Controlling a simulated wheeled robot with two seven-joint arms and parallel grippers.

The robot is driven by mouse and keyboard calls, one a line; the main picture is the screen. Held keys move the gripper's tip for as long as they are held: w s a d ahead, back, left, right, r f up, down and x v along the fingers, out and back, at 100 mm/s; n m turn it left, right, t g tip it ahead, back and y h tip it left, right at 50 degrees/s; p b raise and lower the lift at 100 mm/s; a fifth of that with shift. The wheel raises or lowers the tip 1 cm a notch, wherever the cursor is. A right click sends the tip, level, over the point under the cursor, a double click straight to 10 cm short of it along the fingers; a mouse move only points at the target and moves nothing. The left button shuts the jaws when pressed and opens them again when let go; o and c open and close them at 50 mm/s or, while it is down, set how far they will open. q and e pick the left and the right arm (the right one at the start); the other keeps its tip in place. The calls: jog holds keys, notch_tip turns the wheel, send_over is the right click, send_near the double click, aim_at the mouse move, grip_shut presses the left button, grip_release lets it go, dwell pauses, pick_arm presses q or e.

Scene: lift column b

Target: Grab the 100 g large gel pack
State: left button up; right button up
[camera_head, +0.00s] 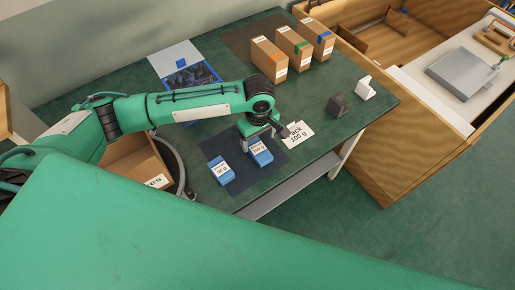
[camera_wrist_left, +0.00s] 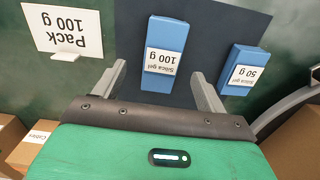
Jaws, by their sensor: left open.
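The 100 g gel pack (camera_head: 260,153) is a blue box with a white label, on a dark mat (camera_head: 243,184) on the green table. In the left wrist view the 100 g pack (camera_wrist_left: 164,79) lies beyond and between the fingertips of my open left gripper (camera_wrist_left: 158,75). In the head view my left gripper (camera_head: 262,133) is over this pack and partly covers it. The smaller 50 g gel pack (camera_head: 221,172) is to its left; it also shows at the right of the left wrist view (camera_wrist_left: 243,69). My right gripper is not in view.
Several brown boxes (camera_head: 294,47) stand at the back. A cardboard box (camera_head: 139,167) stands left of the mat.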

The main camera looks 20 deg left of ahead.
aim_at(257, 148)
pick_arm(q)
notch_tip(257, 148, down, 4)
jog(key=shift+s+a+r, duration=0.1)
jog(key=shift+a+r, duration=0.05)
jog(key=shift+f, duration=0.3)
jog(key=c, duration=1.1)
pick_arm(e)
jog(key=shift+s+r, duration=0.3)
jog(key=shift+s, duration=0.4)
